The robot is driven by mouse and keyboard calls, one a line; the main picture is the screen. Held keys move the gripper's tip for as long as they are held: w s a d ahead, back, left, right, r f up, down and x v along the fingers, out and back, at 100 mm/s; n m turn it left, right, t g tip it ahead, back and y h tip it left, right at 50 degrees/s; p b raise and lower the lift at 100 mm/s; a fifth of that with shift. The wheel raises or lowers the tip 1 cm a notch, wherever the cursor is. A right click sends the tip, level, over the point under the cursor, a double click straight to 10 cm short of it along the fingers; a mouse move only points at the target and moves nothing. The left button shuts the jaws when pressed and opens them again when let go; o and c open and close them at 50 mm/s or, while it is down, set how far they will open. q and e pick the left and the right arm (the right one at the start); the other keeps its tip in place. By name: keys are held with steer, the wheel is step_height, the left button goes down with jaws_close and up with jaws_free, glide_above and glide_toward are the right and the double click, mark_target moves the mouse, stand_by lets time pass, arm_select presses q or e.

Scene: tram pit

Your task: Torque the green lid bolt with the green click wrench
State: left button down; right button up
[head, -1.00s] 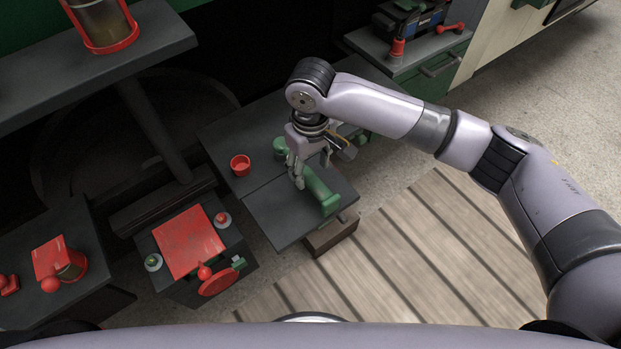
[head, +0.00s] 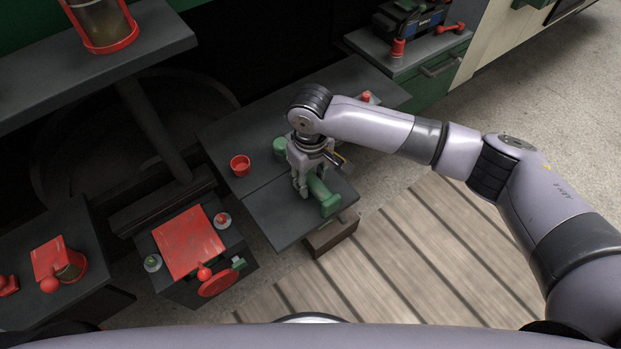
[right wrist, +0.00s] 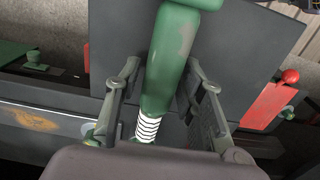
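The green click wrench (head: 318,190) lies on the dark tabletop of the low bench. In the right wrist view its thick green handle (right wrist: 168,65) runs between my fingers, with a white and black striped section near the palm. My right gripper (head: 302,188) is down over the wrench; in the right wrist view (right wrist: 163,75) its fingers stand apart on both sides of the handle, and I see no clear grip. The green lid bolt (head: 152,262) is at the left corner of the red-lidded box (head: 190,242). My left gripper is out of view.
A red cup (head: 240,166) stands on the bench (head: 270,215) left of my gripper. A red bolt (head: 222,219) and red wheel (head: 218,282) are on the box. A dark shelf (head: 150,50) overhangs at upper left. Wooden slats (head: 420,250) lie clear at right.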

jaws_close()
stand_by(0.5)
